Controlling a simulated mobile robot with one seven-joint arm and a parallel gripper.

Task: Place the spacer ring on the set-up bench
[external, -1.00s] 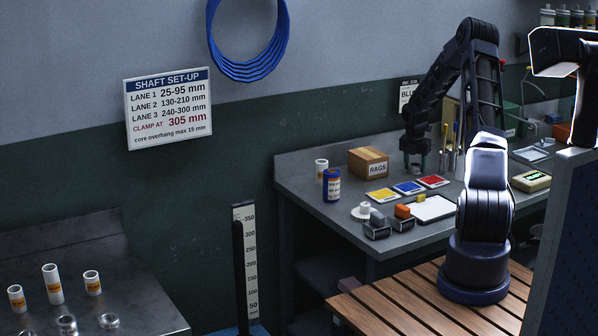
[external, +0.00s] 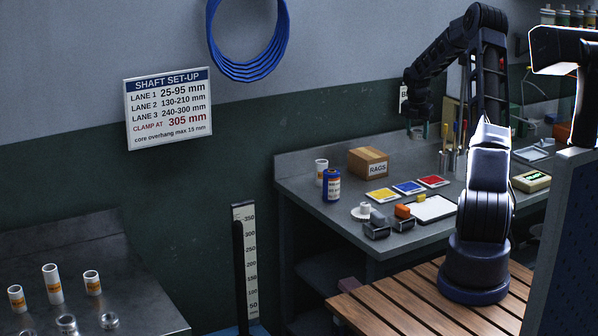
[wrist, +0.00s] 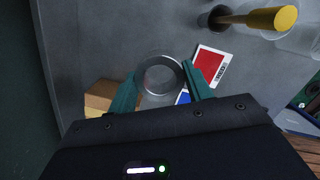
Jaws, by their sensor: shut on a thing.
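My gripper (external: 417,132) is shut on the spacer ring (wrist: 160,56), a thin metallic ring gripped by its sides between the teal fingertips in the wrist view. It hangs in the air above the back workbench; the ring is too small to make out clearly in the external view. A dark metal bench (external: 135,300) at the lower left, below the SHAFT SET-UP sign (external: 168,108), looks like the set-up bench. It bears several white labelled tubes and metal rings, and is well away from my gripper.
The workbench (external: 300,185) below my gripper holds a RAGS box (external: 366,163), a blue can (external: 331,185), coloured cards (external: 408,187) and small blocks. An upright height scale (external: 246,260) stands between the benches. The metal bench's right part is clear.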

